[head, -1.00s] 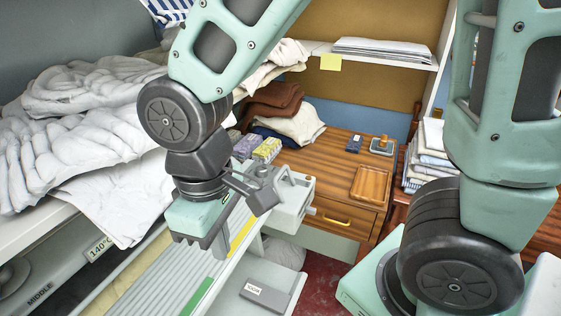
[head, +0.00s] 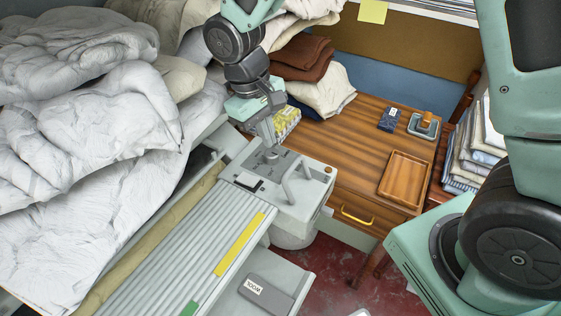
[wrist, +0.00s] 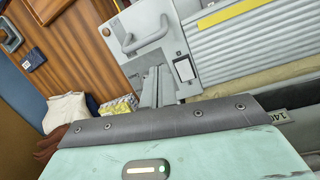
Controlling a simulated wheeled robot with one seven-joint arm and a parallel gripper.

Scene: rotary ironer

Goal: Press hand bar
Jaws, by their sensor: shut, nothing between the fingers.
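The rotary ironer has a grey ribbed front board (head: 185,265) with a yellow strip (head: 240,243) and a green strip along its edge. At its far end is a light grey end housing (head: 300,210) with a raised loop handle (head: 297,185), which also shows in the wrist view (wrist: 140,40). I cannot tell which of these parts is the hand bar. My gripper (head: 269,150) is shut and empty, pointing down at the housing top, left of the loop handle. The wrist view shows its closed fingers (wrist: 155,88) over the housing; contact cannot be told.
White bedding (head: 90,140) is heaped on the left beside the padded roller (head: 150,235). A wooden cabinet (head: 350,140) behind carries a tray (head: 405,178), folded cloths (head: 300,55) and small items. Stacked linen (head: 475,150) stands at right. Red floor (head: 345,275) shows in front.

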